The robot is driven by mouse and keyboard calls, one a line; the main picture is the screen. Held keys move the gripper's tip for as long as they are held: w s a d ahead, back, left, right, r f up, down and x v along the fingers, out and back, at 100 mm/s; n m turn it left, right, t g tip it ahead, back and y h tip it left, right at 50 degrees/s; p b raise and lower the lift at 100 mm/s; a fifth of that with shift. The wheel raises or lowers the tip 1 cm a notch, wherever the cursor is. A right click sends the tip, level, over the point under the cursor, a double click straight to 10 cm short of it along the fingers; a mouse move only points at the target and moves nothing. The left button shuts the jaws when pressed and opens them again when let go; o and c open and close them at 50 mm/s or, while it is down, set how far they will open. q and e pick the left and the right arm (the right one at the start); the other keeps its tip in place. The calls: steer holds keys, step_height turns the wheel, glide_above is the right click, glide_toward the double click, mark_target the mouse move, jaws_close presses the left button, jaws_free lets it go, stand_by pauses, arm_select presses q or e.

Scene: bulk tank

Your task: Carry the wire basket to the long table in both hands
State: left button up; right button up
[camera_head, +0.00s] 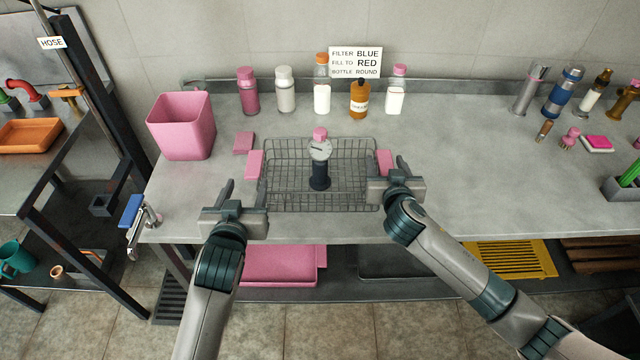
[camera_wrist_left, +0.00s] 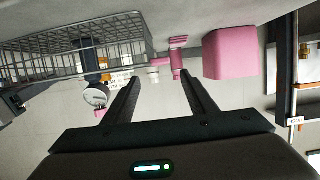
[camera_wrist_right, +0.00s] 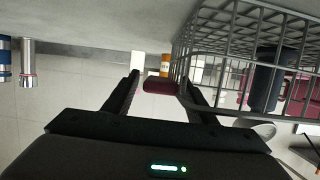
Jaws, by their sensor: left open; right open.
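The wire basket (camera_head: 287,201) stands on a long grey worktop (camera_head: 480,190). It has a pink grip on its left end (camera_head: 254,164) and another on its right end (camera_head: 385,162). A dark-bodied gauge with a pink top (camera_head: 320,176) stands upright inside it. My left gripper (camera_head: 245,190) is open and empty, in front of the left grip; the basket shows beside its fingers in the left wrist view (camera_wrist_left: 70,50). My right gripper (camera_head: 391,170) is open close to the right grip, which shows between its fingers in the right wrist view (camera_wrist_right: 162,87); I cannot tell whether they touch.
A pink bin (camera_head: 183,130) and pink block (camera_head: 243,143) stand left of the basket. Several bottles and a sign (camera_head: 355,62) line the back. The worktop right of my right gripper is largely clear. Another bench (camera_head: 20,180) stands at far left, beyond a dark frame.

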steer(key=v, duration=1.1)
steer(key=shift+s+r, duration=0.2)
steer(key=shift+s, duration=0.15)
steer(key=shift+s+f, duration=0.1)
